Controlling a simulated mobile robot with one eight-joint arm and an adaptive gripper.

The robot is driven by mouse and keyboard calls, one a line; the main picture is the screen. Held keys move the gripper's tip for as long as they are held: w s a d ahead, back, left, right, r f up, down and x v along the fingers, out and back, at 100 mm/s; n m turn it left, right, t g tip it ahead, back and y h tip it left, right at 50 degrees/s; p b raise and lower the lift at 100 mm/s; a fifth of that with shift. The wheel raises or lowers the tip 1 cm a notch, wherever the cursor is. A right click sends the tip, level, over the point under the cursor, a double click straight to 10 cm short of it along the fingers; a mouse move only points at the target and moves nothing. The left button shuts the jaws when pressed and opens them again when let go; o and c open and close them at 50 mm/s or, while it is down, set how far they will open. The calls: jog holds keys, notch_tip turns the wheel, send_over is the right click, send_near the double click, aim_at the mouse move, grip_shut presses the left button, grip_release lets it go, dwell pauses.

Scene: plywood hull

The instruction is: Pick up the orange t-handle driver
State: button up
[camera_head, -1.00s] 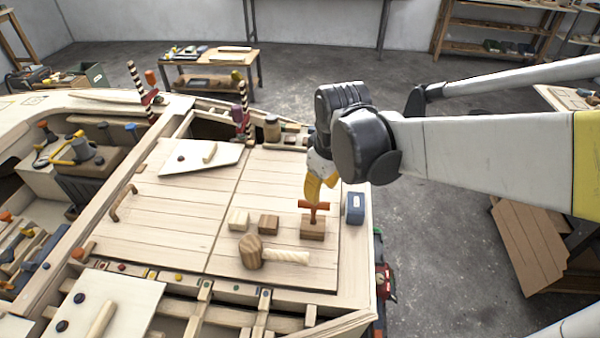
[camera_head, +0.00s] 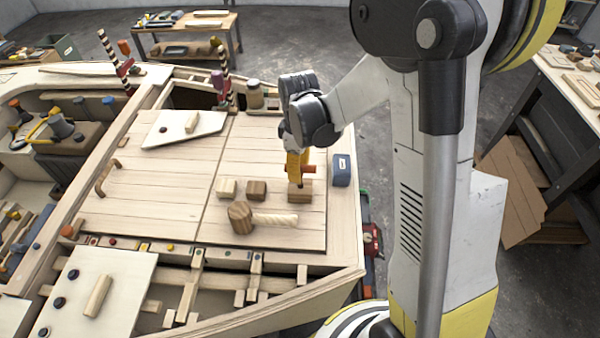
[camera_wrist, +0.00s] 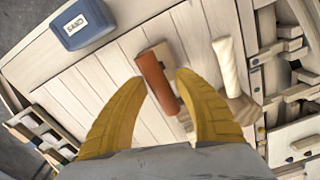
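The orange t-handle driver (camera_head: 309,169) stands at a small wooden block (camera_head: 300,191) on the plank deck, its orange crossbar on top. My gripper (camera_head: 295,180) is at the driver, pointing down, with its yellow fingers partly covering it. In the wrist view the orange handle (camera_wrist: 158,76) lies between my two yellow fingers (camera_wrist: 161,80), which are spread apart. The driver's shaft is hidden.
A blue box (camera_head: 342,170) stands close right of the block, near the deck edge; it also shows in the wrist view (camera_wrist: 82,24).

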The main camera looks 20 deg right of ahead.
notch_tip(320, 180, down, 5)
jog(key=shift+s+d+f+b, duration=0.1)
jog(key=shift+b, duration=1.15)
